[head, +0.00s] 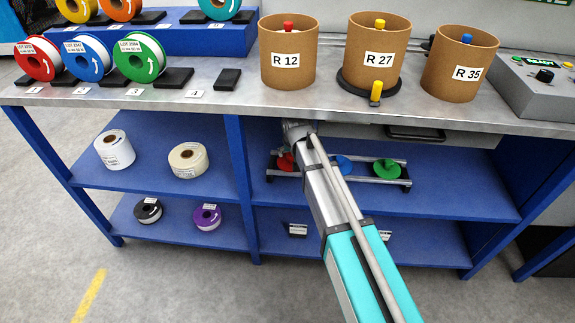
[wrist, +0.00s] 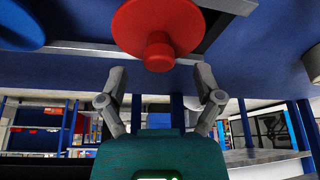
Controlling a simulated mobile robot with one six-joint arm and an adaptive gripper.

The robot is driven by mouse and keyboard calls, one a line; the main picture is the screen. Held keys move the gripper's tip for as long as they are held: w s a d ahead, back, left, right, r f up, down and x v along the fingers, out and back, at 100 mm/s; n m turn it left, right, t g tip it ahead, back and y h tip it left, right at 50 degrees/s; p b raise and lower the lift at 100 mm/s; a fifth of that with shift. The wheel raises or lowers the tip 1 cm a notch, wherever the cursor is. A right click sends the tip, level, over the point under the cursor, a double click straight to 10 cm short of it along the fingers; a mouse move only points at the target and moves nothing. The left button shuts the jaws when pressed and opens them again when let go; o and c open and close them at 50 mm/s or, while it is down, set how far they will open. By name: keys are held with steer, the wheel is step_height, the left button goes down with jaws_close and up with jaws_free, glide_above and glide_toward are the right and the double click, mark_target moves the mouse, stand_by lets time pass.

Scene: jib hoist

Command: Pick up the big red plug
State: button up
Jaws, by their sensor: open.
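The big red plug (wrist: 158,28) is a red disc with a stubby round knob. In the wrist view it is at the top centre, with the knob pointing toward my gripper (wrist: 160,73). The two fingers are spread wide and empty, one to each side below the disc; I see no contact. In the head view a part of the red plug (head: 285,162) shows at the left end of a metal rack (head: 375,180) on the upper blue shelf, partly behind my arm. My fingers are hard to make out there.
A blue plug (head: 342,162) and a green plug (head: 387,168) sit to the right on the rack. The grey worktop (head: 215,105) overhangs the shelf and carries cardboard tubs (head: 287,65) and coloured reels (head: 140,57). A blue post (head: 238,150) stands left of the rack.

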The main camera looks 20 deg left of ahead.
mark_target(291, 155)
steer(key=shift+b+x, duration=1.45)
steer(key=shift+x, duration=0.45)
jaws_close()
